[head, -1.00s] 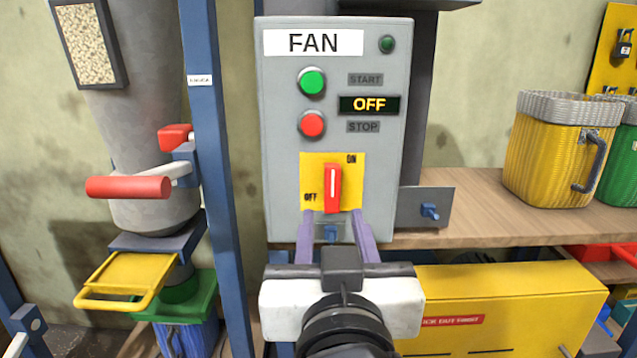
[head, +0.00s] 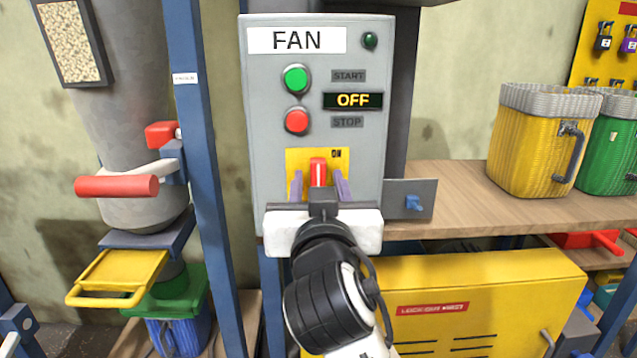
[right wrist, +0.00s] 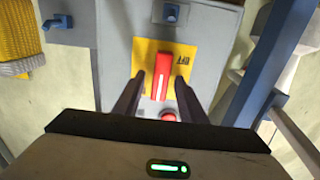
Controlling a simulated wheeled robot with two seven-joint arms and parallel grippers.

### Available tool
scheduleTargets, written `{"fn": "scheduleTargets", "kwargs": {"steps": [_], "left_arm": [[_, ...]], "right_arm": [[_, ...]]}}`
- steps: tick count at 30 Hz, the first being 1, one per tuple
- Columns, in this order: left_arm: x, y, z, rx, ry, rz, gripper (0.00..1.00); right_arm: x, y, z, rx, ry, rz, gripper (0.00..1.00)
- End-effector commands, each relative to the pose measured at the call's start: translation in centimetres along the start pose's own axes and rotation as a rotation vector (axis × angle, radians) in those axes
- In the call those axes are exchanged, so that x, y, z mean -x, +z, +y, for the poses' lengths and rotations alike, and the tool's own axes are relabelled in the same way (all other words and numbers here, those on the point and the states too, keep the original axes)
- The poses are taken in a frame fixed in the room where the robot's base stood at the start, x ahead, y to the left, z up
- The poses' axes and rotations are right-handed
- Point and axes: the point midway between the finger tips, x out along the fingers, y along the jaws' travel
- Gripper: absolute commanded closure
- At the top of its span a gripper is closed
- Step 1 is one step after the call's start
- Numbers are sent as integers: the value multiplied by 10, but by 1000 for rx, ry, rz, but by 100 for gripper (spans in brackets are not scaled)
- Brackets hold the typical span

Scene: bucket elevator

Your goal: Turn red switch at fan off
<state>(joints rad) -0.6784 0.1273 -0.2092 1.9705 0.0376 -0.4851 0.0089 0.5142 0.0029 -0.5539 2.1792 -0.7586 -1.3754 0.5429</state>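The red switch (head: 318,172) sits on a yellow plate (head: 338,158) low on the grey FAN panel (head: 262,120). Its handle looks upright in the head view; its lower part is hidden by my gripper. In the right wrist view the red switch (right wrist: 160,82) stands between my two fingers. My right gripper (head: 319,180) is open, one finger on each side of the handle, with a gap showing on both sides. The panel display (head: 353,100) reads OFF.
Above the switch are a green button (head: 296,78) and a red button (head: 297,120). A blue post (head: 205,170) stands left of the panel. A small grey plate (head: 425,190) juts out at right. Below is a yellow lockout chest (head: 500,290).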

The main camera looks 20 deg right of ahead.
Motion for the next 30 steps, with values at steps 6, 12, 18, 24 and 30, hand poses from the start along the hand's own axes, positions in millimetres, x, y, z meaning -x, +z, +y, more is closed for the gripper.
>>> {"fn": "scheduleTargets", "kwargs": {"steps": [6,12,18,24,30], "left_arm": [[0,1,-1,-2,-1,-1,100],[1,2,-1,-2,-1,-5,100],[6,1,0,0,-1,-10,100],[15,-3,-1,6,-5,-18,100],[28,-12,-6,14,-15,-15,100]], "right_arm": [[0,0,0,0,0,0,91],[0,0,0,3,1,-1,100],[0,-1,0,44,0,-3,100],[0,-2,-1,157,0,-5,100],[1,-4,-2,330,-1,-5,100]]}}
